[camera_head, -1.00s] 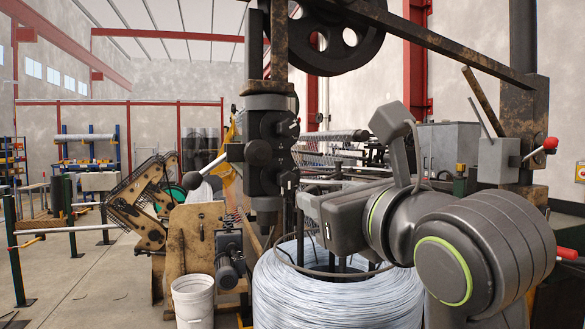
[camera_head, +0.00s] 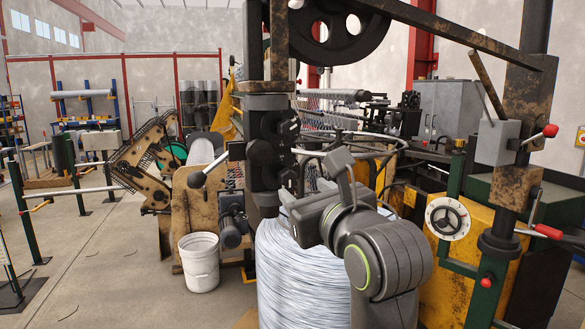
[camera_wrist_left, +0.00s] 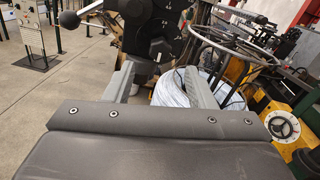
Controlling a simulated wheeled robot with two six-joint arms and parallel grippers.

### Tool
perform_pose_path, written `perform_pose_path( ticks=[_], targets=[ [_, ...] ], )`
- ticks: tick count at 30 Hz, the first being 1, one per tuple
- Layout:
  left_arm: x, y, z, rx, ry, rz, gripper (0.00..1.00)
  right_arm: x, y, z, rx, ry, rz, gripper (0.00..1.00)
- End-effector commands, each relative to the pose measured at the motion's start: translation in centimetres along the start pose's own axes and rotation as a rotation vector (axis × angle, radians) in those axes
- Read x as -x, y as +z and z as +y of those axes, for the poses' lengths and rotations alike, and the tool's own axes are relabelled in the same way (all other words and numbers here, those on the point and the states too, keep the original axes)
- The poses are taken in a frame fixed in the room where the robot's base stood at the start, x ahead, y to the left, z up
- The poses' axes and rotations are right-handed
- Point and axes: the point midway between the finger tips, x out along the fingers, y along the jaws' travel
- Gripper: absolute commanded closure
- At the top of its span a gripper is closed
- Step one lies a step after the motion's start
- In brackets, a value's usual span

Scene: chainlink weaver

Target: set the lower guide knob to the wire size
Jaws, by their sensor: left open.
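A dark upright guide column (camera_head: 264,150) stands near the middle of the head view, with black knobs stacked on its side. The lower guide knob (camera_head: 288,170) is a small dark shape low on that side; its setting is too small to read. In the left wrist view a dark faceted knob (camera_wrist_left: 160,48) shows beside small white marks, just beyond my fingers. My left gripper (camera_wrist_left: 160,70) is open, its two fingers apart with nothing between them. In the head view my left gripper (camera_head: 298,207) is beside the column's lower part, partly hidden by its own body. My right gripper is not in view.
A large coil of bright wire (camera_head: 290,285) stands below my left gripper. A lever with a black ball (camera_head: 196,180) sticks out left of the column. A white bucket (camera_head: 199,263) is on the floor. A white dial handwheel (camera_head: 448,218) sits on the yellow machine at right.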

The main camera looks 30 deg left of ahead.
Motion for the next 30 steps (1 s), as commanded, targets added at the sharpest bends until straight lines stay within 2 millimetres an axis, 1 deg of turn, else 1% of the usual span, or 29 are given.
perform_pose_path(
  ticks=[1, 6, 12, 15, 21, 29, 30],
  targets=[
    [-0.7, 0.3, 0.1, -0.005, 0.005, -0.002, 0.5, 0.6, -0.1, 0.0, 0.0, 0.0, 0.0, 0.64],
    [-2.9, 0.2, 0.1, -0.005, 0.005, -0.002, 0.5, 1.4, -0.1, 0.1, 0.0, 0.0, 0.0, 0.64],
    [-5.1, 0.2, 0.0, -0.005, 0.003, -0.001, 0.5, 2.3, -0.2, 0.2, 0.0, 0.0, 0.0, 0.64],
    [-5.9, 0.1, 0.0, -0.005, 0.002, 0.0, 0.5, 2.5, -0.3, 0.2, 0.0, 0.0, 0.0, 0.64],
    [-6.7, 0.0, 0.0, -0.002, 0.0, 0.001, 0.5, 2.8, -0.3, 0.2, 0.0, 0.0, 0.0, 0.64],
    [-6.7, -0.1, 0.0, -0.002, 0.0, 0.002, 0.5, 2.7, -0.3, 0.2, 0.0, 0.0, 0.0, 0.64],
    [-6.7, -0.1, 0.0, -0.002, 0.0, 0.002, 0.52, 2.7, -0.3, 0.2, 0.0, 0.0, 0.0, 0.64]
  ],
)
